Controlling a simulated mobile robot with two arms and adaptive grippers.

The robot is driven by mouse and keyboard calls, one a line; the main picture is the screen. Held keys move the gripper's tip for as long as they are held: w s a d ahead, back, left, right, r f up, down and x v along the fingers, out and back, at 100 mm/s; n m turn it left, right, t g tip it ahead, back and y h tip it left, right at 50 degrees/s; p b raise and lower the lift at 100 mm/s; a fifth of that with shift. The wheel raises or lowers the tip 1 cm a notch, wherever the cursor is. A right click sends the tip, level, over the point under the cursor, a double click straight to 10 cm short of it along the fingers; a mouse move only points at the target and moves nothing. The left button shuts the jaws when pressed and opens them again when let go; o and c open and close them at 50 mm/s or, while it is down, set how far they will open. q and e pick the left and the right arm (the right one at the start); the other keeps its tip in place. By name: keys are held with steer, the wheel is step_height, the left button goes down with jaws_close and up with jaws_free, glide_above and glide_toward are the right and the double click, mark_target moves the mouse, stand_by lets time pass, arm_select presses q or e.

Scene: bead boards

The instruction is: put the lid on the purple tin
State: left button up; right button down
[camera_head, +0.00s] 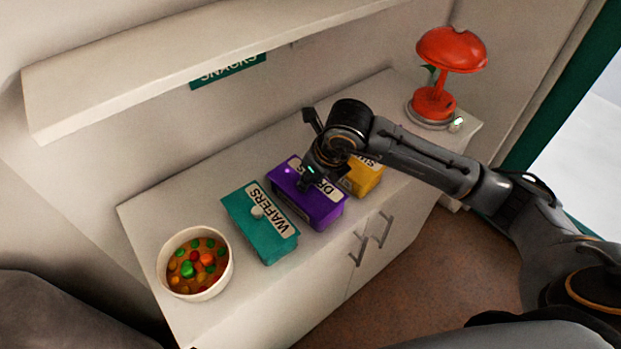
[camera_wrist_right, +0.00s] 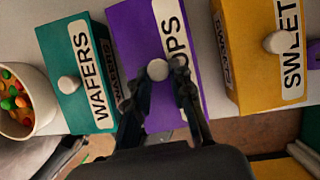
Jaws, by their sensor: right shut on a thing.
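The purple tin (camera_head: 322,213) stands on the cabinet between a teal tin and a yellow tin. A purple lid (camera_wrist_right: 140,30) with a pale label ending in "OPS" and a round white knob (camera_wrist_right: 157,69) lies over it. My right gripper (camera_head: 309,182) is above the tin, its fingers shut around the knob in the wrist view (camera_wrist_right: 160,76). In the head view the lid looks lined up with the tin; I cannot tell whether it rests fully on the rim. The gripper hides part of the lid. My left gripper is not in view.
The teal WAFERS tin (camera_head: 262,238) is close on the left, the yellow tin (camera_head: 366,178) close on the right. A bowl of sweets (camera_head: 222,280) stands at the front left, a red lamp (camera_head: 450,50) at the far right. A shelf (camera_head: 180,60) overhangs the back.

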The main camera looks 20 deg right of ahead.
stand_by(0.4)
steer(key=c, duration=0.7)
jaws_free()
steer(key=shift+r, duration=0.15)
step_height(320, 180, up, 8)
steer(key=p, duration=0.4)
stand_by(0.5)
jaws_close()
steer(key=shift+f, duration=0.3)
stand_by(1.0)
